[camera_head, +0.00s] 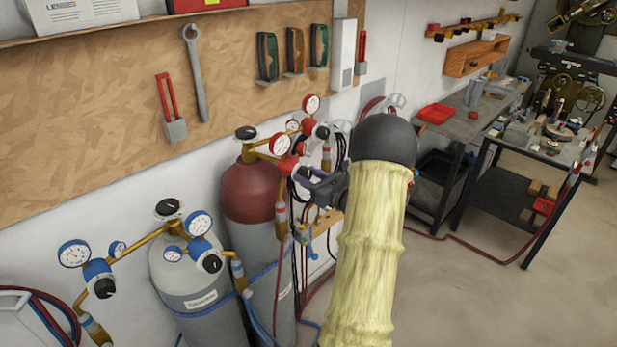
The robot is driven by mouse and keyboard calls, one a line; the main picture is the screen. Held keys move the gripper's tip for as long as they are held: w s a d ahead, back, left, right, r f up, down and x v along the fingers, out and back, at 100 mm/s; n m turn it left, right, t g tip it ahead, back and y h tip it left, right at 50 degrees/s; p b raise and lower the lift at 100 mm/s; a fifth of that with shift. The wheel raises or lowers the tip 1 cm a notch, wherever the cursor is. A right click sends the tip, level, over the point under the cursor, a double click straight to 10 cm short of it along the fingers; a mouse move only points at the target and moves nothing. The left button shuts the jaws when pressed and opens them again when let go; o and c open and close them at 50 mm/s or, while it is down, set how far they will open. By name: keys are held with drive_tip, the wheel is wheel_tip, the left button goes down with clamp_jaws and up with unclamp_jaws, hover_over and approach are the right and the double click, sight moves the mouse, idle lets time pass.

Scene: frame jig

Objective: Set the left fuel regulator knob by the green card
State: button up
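Red-marked gauges (279,145) and a red regulator body (309,124) sit on brass fittings above a dark red cylinder (249,190). A black knob (322,132) shows on the right of these fittings; the left red regulator's knob is not clear. My gripper (312,175) is beside the lower red regulator, just to its right and below. My yellow-sleeved arm hides part of it. I cannot tell whether it touches a knob or whether its fingers are open. I cannot make out a green card.
A grey cylinder (190,290) with blue regulators (98,269) stands at the left. Hoses hang behind my gripper. A wooden tool board (100,110) with a wrench (194,70) is on the wall. Benches (460,125) and open floor (470,290) are at the right.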

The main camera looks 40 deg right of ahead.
drive_tip(key=c, duration=0.4)
drive_tip(key=shift+a, duration=0.25)
drive_tip(key=shift+c, duration=0.4)
drive_tip(key=shift+d, duration=0.25)
